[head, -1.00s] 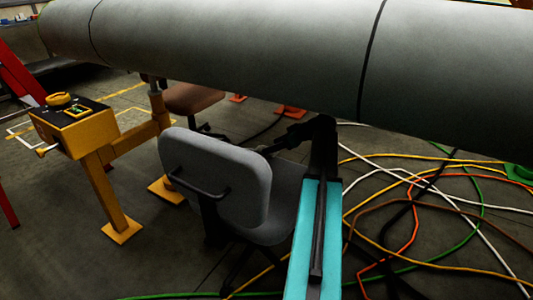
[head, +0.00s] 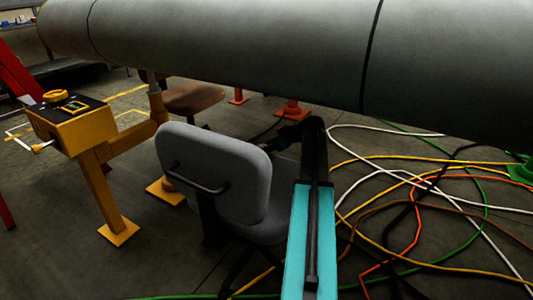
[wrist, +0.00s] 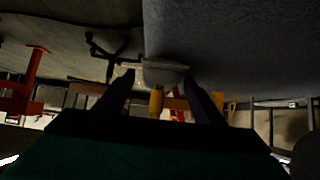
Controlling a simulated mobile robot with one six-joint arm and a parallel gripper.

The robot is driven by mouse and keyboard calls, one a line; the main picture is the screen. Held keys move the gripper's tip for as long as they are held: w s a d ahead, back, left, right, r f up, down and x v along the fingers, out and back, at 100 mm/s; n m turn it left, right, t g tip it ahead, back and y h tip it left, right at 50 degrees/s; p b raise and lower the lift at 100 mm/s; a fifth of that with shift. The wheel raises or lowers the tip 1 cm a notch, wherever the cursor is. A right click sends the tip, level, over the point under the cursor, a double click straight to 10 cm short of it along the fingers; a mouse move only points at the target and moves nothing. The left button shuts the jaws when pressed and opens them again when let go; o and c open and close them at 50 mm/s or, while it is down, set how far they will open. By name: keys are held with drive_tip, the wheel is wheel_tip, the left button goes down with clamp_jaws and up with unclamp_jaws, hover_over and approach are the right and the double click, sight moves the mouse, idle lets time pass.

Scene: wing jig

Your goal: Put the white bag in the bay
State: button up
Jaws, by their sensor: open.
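I cannot make out a white bag for certain in either view. My gripper (head: 270,146) is in front of the far side of the grey chair's backrest, over its seat, under the wing; its fingers are too dark to make out in the head view. In the wrist view my gripper (wrist: 160,88) shows two dark fingers apart, with no held object clear between them. A pale rounded thing (wrist: 165,72) shows beyond the fingertips; I cannot tell what it is. Yellow floor lines (head: 128,92) lie at the left back; I cannot tell whether they mark the bay.
A grey office chair (head: 215,172) stands close in front of my arm. The large grey wing (head: 240,50) spans overhead. A yellow stand with a control box (head: 70,125) is at left. Cables (head: 420,215) cover the floor at right.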

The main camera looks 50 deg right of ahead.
drive_tip(key=shift+c, duration=0.3)
drive_tip(key=c, duration=1.2)
drive_tip(key=shift+r, duration=0.2)
drive_tip(key=shift+r+p, duration=1.5)
drive_tip(key=shift+r, duration=0.35)
drive_tip(key=s+a+p, duration=0.1)
drive_tip(key=s+a, duration=0.2)
drive_tip(key=s, duration=0.1)
drive_tip(key=s+a+p, duration=0.2)
drive_tip(key=s+a, duration=0.1)
drive_tip(key=s, duration=0.1)
drive_tip(key=s+a+r+p, duration=0.1)
drive_tip(key=s+a+p, duration=0.1)
drive_tip(key=s+a, duration=0.2)
drive_tip(key=shift+s+a, duration=0.1)
drive_tip(key=shift+s, duration=0.1)
